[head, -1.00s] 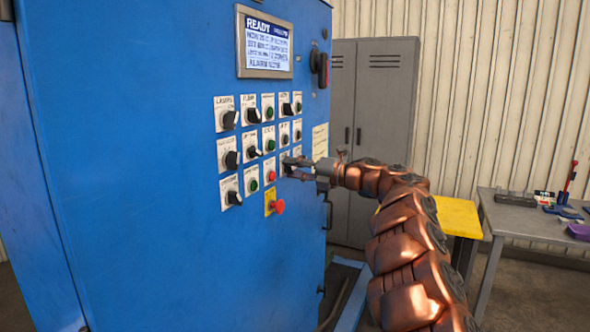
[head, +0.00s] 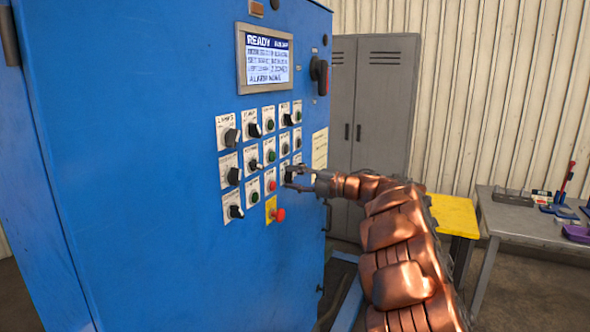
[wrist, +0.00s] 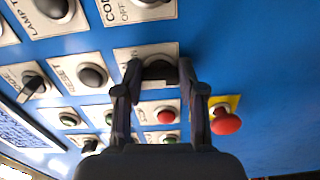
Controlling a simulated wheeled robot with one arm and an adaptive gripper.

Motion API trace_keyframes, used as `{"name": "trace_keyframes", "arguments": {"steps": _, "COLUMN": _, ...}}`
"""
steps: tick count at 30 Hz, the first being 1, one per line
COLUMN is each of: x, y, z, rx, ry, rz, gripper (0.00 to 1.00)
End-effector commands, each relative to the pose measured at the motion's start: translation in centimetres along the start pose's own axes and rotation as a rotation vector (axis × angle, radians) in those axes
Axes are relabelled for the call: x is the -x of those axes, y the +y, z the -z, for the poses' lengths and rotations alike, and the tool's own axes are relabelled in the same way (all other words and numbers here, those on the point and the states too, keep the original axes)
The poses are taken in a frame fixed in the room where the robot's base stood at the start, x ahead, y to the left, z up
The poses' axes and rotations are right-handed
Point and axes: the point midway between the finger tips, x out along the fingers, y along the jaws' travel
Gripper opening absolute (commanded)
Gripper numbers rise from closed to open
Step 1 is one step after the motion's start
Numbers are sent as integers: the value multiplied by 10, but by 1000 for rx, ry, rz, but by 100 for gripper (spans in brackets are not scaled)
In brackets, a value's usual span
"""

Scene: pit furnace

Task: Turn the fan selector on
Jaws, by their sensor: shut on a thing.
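The fan selector (wrist: 160,71) is a black knob on a white plate in the wrist view. The plate's label is partly covered; the letters that show seem to end in "AN". My gripper (wrist: 160,74) has one finger on each side of the knob and is shut on it. I cannot tell the knob's pointer position.
A red mushroom button (head: 278,214) on a yellow plate sits just below my gripper; it also shows close to the right finger in the wrist view (wrist: 226,122). Other knobs and push buttons are close around. The display (head: 266,60) above reads READY. A grey locker (head: 372,120) stands behind.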

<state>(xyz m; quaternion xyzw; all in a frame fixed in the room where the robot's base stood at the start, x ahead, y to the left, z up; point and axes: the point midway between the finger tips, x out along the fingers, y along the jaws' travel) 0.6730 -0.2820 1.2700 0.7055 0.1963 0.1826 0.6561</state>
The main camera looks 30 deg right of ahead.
Motion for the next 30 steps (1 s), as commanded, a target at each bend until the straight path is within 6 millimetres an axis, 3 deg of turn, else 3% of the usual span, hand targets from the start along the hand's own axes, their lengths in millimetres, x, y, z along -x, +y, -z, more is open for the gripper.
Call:
{"name": "trace_keyframes", "arguments": {"steps": 15, "x": 0, "y": 2, "z": 1, "rx": -376, "ry": 0, "rz": 0, "gripper": 5}}
{"name": "trace_keyframes", "arguments": {"steps": 30, "x": 0, "y": -2, "z": 0, "rx": -468, "ry": -2, "rz": -1, "gripper": 5}}
